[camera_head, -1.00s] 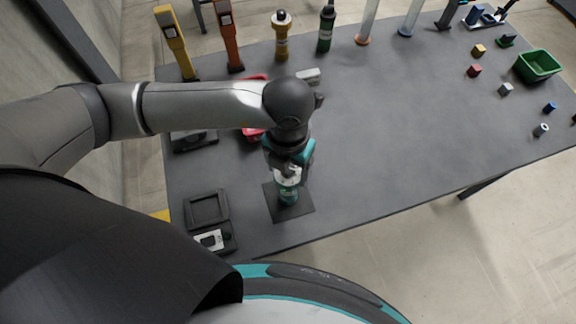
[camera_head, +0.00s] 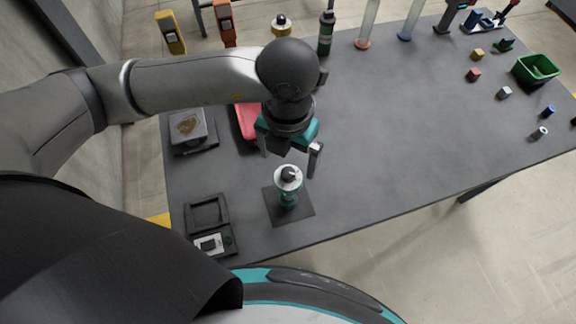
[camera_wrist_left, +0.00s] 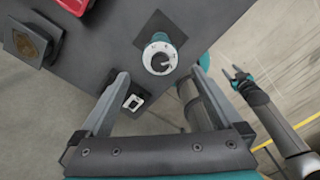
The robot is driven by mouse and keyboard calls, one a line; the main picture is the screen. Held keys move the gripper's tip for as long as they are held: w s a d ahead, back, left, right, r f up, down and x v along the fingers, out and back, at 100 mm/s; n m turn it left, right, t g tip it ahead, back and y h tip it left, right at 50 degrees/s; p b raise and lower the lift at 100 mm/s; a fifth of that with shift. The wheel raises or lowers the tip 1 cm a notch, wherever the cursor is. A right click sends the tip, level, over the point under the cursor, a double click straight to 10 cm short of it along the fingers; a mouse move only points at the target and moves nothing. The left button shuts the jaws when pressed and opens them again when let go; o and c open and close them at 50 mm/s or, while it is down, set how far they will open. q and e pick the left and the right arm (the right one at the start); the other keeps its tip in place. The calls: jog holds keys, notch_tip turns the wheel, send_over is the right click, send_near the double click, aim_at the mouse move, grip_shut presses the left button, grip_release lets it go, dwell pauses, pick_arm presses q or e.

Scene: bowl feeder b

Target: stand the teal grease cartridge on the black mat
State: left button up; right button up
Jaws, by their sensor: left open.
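The teal grease cartridge (camera_head: 288,188), with a white top and black cap, stands upright on the black mat (camera_head: 302,210) near the table's front edge. In the left wrist view the cartridge (camera_wrist_left: 160,56) shows its top, with the mat (camera_wrist_left: 150,28) under it. My left gripper (camera_head: 290,161) is open and empty, above and a little behind the cartridge. Its fingers (camera_wrist_left: 161,85) are apart and clear of the cartridge. My right gripper (camera_wrist_left: 232,71) shows small at the right of the left wrist view, its fingers apart, away from the table.
A dark device (camera_head: 212,228) lies left of the mat, and a small scale (camera_head: 189,128) stands farther back. A red tray (camera_head: 248,121) is partly hidden behind my left gripper. Bottles and tools line the back edge. A green bin (camera_head: 536,68) and small blocks are at the right. The table's middle is clear.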

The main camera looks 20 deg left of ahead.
pick_arm(q)
jog(key=shift+r, duration=2.7)
